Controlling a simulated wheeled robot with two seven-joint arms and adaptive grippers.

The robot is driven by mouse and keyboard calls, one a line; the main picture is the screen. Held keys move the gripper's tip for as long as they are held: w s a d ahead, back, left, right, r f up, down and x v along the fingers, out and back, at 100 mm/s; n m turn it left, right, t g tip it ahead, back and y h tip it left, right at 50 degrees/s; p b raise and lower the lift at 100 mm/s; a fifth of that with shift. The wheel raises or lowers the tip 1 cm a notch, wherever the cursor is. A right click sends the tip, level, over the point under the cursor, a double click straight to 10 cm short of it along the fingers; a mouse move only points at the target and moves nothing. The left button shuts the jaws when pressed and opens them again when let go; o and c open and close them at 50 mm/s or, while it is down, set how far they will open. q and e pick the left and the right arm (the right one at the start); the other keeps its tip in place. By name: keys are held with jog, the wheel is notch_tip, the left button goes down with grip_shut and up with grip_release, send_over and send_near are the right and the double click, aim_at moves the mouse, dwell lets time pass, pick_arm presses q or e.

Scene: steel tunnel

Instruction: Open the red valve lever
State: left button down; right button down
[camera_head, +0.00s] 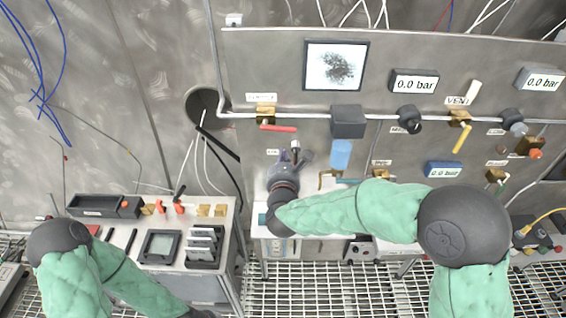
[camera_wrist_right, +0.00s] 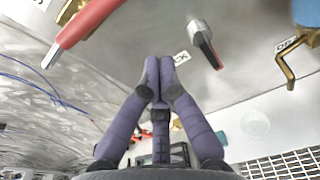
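The red valve lever (camera_head: 278,128) lies roughly horizontal below its brass valve body (camera_head: 266,113) on the left of the steel panel. In the right wrist view the red lever (camera_wrist_right: 88,25) runs diagonally across the upper left. My right gripper (camera_head: 294,158) is below the lever in the head view, apart from it. In the right wrist view its purple-grey fingers (camera_wrist_right: 159,62) come together at the tips, with nothing visible between them. My left arm shows at the lower left, but its gripper is not visible.
A small grey knob with a black and red handle (camera_wrist_right: 205,43) is close to the right fingertips. A brass hook-shaped handle (camera_wrist_right: 287,65) is farther right. A pipe (camera_head: 230,114) runs along the panel. A bench with instruments (camera_head: 225,255) stands at left.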

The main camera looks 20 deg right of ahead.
aim_at(278, 127)
jog(key=w+r+p, duration=0.1)
jog(key=w+d+r+p, duration=0.1)
jog(key=r, duration=0.1)
jog(key=shift+r, duration=0.3)
jog(key=shift+w, duration=0.1)
jog(key=shift+s+d+r+n, duration=0.2)
jog(key=shift+r+n, duration=0.4)
jog(key=shift+r, duration=0.2)
